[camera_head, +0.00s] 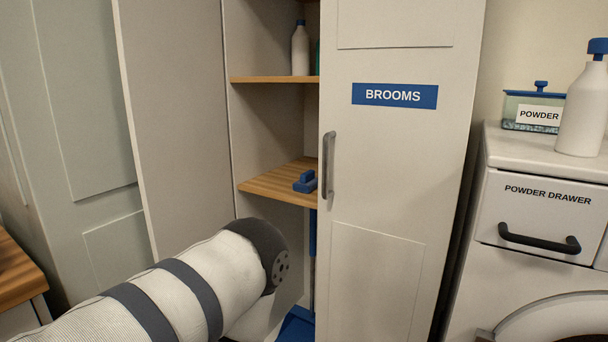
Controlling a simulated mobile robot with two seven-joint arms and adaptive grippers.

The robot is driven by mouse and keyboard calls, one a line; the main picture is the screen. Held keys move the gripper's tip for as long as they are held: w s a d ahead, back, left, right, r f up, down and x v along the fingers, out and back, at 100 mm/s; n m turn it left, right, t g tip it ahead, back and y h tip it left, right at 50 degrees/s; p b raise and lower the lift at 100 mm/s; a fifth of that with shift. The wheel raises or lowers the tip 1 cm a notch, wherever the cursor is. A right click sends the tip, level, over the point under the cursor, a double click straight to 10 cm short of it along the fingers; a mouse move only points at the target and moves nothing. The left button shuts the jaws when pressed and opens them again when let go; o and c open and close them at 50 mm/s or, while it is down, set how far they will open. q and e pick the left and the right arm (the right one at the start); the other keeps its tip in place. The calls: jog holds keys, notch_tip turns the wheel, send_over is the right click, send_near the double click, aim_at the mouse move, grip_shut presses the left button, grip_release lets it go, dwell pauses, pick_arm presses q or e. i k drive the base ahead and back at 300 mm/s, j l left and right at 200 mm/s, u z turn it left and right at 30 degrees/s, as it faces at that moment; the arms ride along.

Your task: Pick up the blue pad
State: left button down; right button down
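A small blue pad-like block (306,181) with a raised part on top lies on the middle wooden shelf (268,186) of the tall cabinet. It sits near the shelf's front, close to the edge of the closed right door. My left arm comes in from the lower left and ends in a dark round joint below and left of the shelf, apart from the block. No fingers show on it, so my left gripper is not in view. My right arm and gripper are not in view.
The cabinet's left door (182,120) stands open; its right door (380,200), labelled BROOMS, covers the right half. A white bottle (300,50) stands on the upper shelf (275,79). A blue broom-like thing (298,326) stands below. A white appliance (540,215) is at right.

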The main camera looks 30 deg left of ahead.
aim_at(308, 182)
jog(key=u, duration=0.95)
